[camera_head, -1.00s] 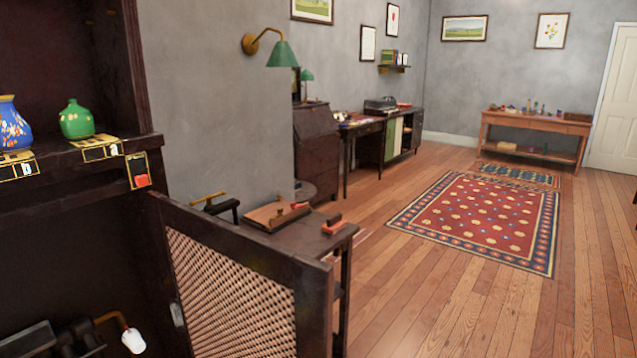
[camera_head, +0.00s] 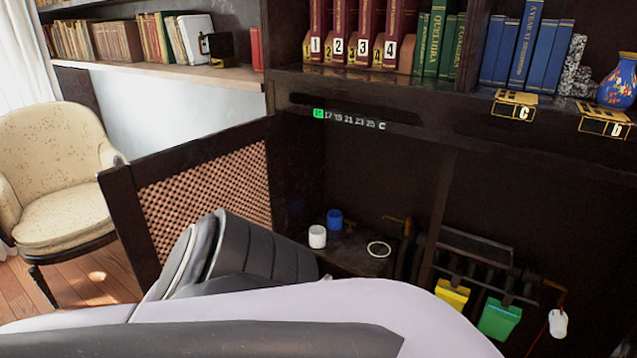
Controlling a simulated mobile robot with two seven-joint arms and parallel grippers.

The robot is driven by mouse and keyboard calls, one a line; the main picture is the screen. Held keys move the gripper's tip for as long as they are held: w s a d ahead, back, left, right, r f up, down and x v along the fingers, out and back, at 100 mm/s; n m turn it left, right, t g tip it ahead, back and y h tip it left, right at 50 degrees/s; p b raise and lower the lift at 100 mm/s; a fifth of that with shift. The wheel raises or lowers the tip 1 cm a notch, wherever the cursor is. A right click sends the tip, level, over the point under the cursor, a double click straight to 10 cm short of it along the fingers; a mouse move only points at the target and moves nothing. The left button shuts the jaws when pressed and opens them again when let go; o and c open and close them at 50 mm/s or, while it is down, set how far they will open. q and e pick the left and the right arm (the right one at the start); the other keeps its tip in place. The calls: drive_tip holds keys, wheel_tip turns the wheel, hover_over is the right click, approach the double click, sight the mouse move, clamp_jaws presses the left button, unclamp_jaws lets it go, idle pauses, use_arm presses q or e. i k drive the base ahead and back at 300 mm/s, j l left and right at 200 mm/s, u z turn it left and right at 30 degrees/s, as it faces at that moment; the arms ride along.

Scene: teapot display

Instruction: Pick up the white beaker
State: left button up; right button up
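A small white beaker (camera_head: 317,237) stands upright on a dark shelf (camera_head: 352,262) inside the open lower cabinet. A blue beaker (camera_head: 334,220) stands just behind it to the right. My arm crosses the bottom of the head view, with a dark ribbed link rising left of the white beaker. Neither gripper's fingers show, so I cannot see whether either is open or shut.
An open lattice door (camera_head: 206,207) stands to the left, near my arm. A white ring (camera_head: 379,249) lies right of the beakers. Yellow (camera_head: 453,294) and green (camera_head: 499,319) containers hang farther right. Books line the shelves above. An armchair (camera_head: 57,182) stands at left.

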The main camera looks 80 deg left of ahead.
sight(317, 234)
drive_tip(key=u, duration=2.55)
drive_tip(key=i+l+z, duration=0.15)
drive_tip(key=i, duration=0.35)
drive_tip(key=i+l+z, duration=0.1)
drive_tip(key=i+l, duration=0.15)
drive_tip(key=i, duration=0.25)
drive_tip(key=i+l+z, duration=0.15)
drive_tip(key=i, duration=0.35)
